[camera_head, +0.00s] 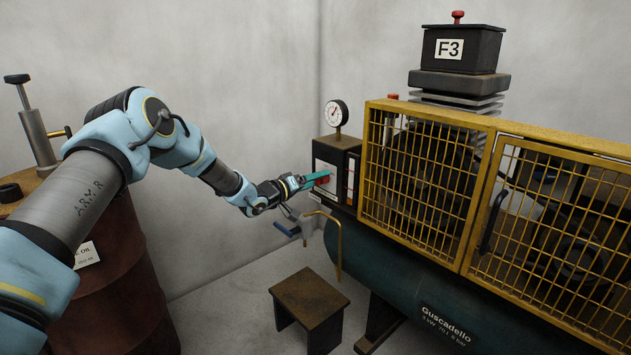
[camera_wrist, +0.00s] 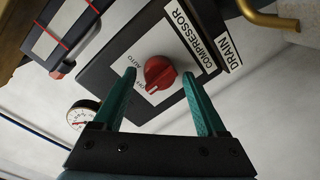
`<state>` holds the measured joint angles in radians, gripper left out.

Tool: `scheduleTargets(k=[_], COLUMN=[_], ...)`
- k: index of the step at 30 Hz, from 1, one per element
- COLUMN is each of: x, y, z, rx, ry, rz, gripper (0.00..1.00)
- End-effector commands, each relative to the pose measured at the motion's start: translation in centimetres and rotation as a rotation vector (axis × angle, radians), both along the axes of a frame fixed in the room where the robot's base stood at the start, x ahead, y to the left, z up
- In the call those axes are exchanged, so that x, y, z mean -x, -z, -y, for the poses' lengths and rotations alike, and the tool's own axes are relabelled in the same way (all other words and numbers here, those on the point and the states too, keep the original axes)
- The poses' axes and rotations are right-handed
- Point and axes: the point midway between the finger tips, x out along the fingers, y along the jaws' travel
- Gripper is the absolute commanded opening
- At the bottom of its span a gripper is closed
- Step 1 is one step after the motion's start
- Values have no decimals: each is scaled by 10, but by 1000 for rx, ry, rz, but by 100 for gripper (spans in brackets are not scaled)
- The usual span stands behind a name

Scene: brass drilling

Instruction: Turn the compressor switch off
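The compressor switch is a red rotary knob (camera_wrist: 160,74) on a white plate marked AUTO and a second, partly readable word, beside a COMPRESSOR label (camera_wrist: 193,38). In the head view the red knob (camera_head: 323,180) shows on the dark switch box (camera_head: 338,154) at the compressor's left end. My gripper (camera_wrist: 158,92) is open, with one teal finger on each side of the knob in the wrist view. No contact with the knob is visible. In the head view my gripper (camera_head: 316,178) is right at the box front.
A gauge (camera_head: 336,113) stands on the box. A yellow mesh guard (camera_head: 425,180) is to the right, above the green tank (camera_head: 385,265). A blue-handled valve (camera_head: 287,229) and brass pipe sit below. A stool (camera_head: 309,297) stands on the floor. A rusty drum (camera_head: 120,260) is at left.

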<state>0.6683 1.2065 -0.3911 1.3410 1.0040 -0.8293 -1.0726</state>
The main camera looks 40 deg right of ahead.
Motion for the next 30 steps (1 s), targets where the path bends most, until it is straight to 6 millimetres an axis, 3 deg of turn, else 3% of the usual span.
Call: scheduleTargets(k=[11,24,30], x=[-1,-2,-2], y=[-1,-7,-8], z=[-5,-84,-104], rx=[0,0,1], ry=[0,-1,1], rz=[1,0,1], gripper=[80,80,80])
